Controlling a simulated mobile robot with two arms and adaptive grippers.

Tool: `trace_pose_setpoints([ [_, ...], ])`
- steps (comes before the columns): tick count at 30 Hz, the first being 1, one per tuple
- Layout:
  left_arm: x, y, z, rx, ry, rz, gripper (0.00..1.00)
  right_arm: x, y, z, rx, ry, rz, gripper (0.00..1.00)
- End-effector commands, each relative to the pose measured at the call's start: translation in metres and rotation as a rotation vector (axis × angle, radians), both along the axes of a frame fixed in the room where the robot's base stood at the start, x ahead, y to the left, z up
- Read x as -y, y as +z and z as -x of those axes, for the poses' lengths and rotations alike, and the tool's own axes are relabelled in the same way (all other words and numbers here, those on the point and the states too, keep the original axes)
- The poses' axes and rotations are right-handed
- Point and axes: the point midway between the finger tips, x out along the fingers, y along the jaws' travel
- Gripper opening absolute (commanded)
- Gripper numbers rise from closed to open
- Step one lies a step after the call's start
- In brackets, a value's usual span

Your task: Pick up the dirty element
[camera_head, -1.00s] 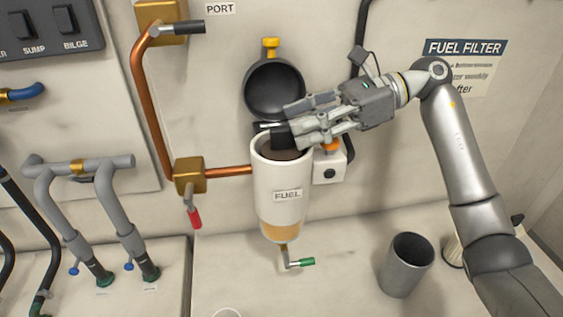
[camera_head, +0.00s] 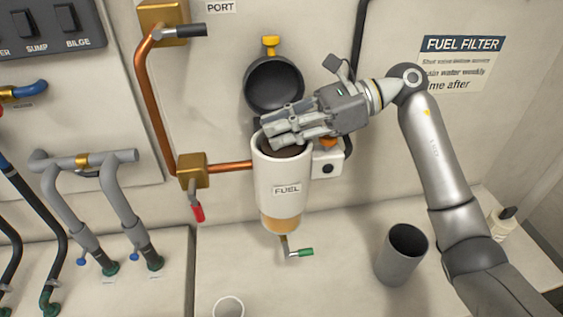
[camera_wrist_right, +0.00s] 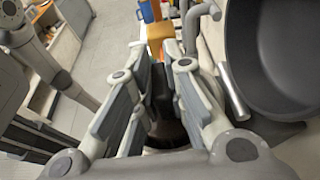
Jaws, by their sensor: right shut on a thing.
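The white FUEL filter housing (camera_head: 282,190) is fixed to the wall with its black lid (camera_head: 275,85) swung up and open. The dirty element (camera_head: 287,154) shows as a dark brown top inside the housing's mouth. My right gripper (camera_head: 272,142) reaches in from the right, its fingers low at the mouth and shut on the element. The wrist view shows the fingers (camera_wrist_right: 165,95) close together over the dark round opening; the exact grip is hidden. My left gripper is not in view.
A grey open container (camera_head: 402,256) stands on the ledge at right, and a pale cylinder with a dark top (camera_head: 503,222) stands behind my right arm. A copper pipe (camera_head: 150,105) and a red-handled valve (camera_head: 198,211) are left of the housing. A green-handled drain (camera_head: 304,252) is below.

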Motion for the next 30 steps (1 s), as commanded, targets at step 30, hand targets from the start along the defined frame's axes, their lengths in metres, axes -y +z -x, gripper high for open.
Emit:
trace_pose_setpoints([
  [30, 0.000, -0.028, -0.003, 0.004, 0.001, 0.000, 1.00, 0.000, 0.079, 0.000, 0.006, -0.001, -0.001, 0.00],
])
